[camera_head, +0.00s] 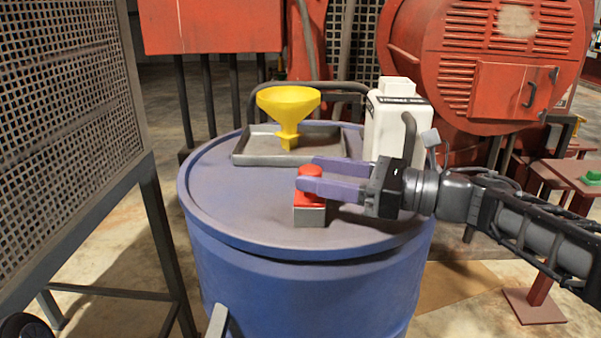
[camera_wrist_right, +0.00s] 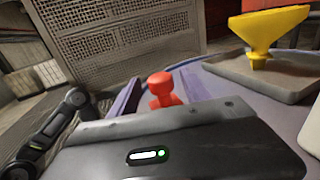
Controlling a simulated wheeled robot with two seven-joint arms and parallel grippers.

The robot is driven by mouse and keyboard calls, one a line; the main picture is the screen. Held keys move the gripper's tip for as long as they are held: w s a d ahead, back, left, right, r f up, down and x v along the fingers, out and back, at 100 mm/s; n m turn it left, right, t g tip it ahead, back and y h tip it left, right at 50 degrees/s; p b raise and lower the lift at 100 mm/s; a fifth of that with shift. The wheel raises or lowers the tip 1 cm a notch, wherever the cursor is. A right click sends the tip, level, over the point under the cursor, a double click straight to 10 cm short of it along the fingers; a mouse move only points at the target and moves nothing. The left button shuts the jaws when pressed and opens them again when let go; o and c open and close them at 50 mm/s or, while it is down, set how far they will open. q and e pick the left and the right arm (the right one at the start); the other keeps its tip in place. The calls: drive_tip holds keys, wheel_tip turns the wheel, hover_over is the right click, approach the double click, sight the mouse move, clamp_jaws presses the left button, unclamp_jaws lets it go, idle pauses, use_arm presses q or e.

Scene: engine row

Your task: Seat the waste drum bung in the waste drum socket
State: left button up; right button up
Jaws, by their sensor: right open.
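The red bung (camera_head: 310,172) has a round knob on top and stands upright at a small block with a red upper part and a grey base, the likely socket (camera_head: 310,216), on the drum lid. I cannot tell how deep it sits. My right gripper (camera_head: 306,174) reaches in from the right, with its purple fingers open on either side of the knob. In the right wrist view the bung (camera_wrist_right: 161,88) shows between the fingers, its lower part hidden by the gripper body. The blue waste drum (camera_head: 300,290) carries all this. I see no left gripper fingers.
A grey tray (camera_head: 245,157) with a yellow funnel (camera_head: 288,105) lies behind the bung. A white jug (camera_head: 383,125) stands close behind my right gripper. A mesh rack (camera_head: 65,120) is at the left. The lid's left and front are clear.

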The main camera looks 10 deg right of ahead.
drive_tip(key=shift+v, duration=1.5)
